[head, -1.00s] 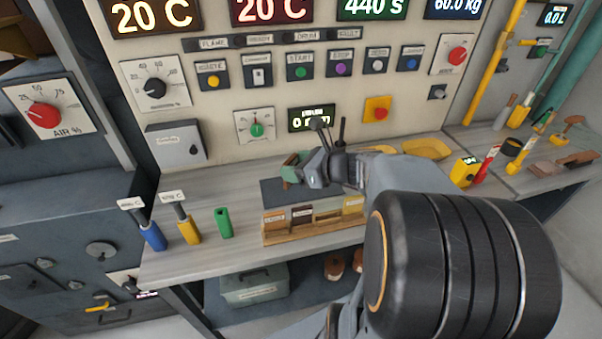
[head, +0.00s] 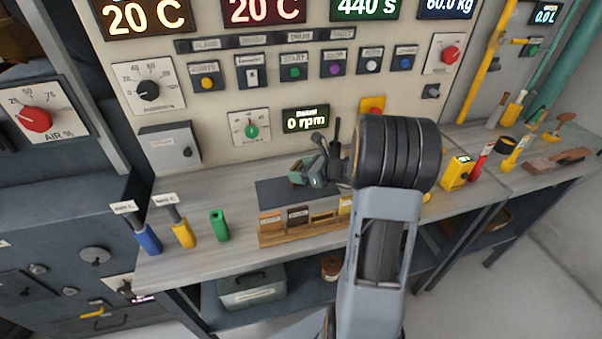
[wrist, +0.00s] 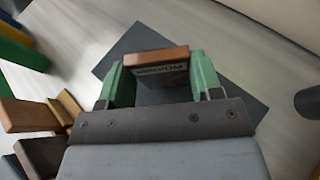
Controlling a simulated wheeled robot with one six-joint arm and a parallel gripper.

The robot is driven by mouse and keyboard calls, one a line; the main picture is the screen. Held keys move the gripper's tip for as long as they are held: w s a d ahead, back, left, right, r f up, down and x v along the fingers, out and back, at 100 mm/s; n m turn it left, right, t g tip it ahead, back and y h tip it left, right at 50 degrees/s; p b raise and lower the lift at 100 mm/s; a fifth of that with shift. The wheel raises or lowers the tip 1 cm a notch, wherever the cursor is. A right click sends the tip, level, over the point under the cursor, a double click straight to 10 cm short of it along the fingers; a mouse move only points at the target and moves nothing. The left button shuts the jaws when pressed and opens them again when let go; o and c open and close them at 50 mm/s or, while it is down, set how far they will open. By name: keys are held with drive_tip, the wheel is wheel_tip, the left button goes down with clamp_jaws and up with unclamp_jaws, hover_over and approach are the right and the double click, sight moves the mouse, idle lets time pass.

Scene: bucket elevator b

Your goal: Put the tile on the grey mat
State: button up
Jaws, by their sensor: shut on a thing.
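My gripper (head: 300,172) is shut on a brown wooden tile (wrist: 158,60) with a small dark label. In the wrist view the tile sits between the two green fingertips (wrist: 160,75), its label facing my wrist. In the head view the tile is mostly hidden by my gripper. The grey mat (head: 272,190) lies flat on the bench behind the wooden rack. In the wrist view the mat (wrist: 250,62) spreads beneath and around the tile. I cannot tell whether the tile touches the mat or is held just above it.
The wooden rack (head: 285,238) with several tiles stands in front of the mat. Blue (head: 149,240), yellow (head: 184,235) and green (head: 220,226) holders stand to its left. The control panel (head: 215,110) rises behind. Bench between the green holder and the mat is clear.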

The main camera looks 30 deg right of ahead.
drive_tip(key=shift+f, duration=0.45)
drive_tip(key=shift+f, duration=0.2)
drive_tip(key=o, duration=1)
drive_tip(key=shift+c, duration=0.2)
drive_tip(key=shift+r, duration=0.1)
drive_tip(key=shift+s+r, duration=0.1)
drive_tip(key=shift+r, duration=0.15)
drive_tip(key=v, duration=1.1)
drive_tip(key=shift+s+d, duration=0.2)
drive_tip(key=shift+s, duration=0.15)
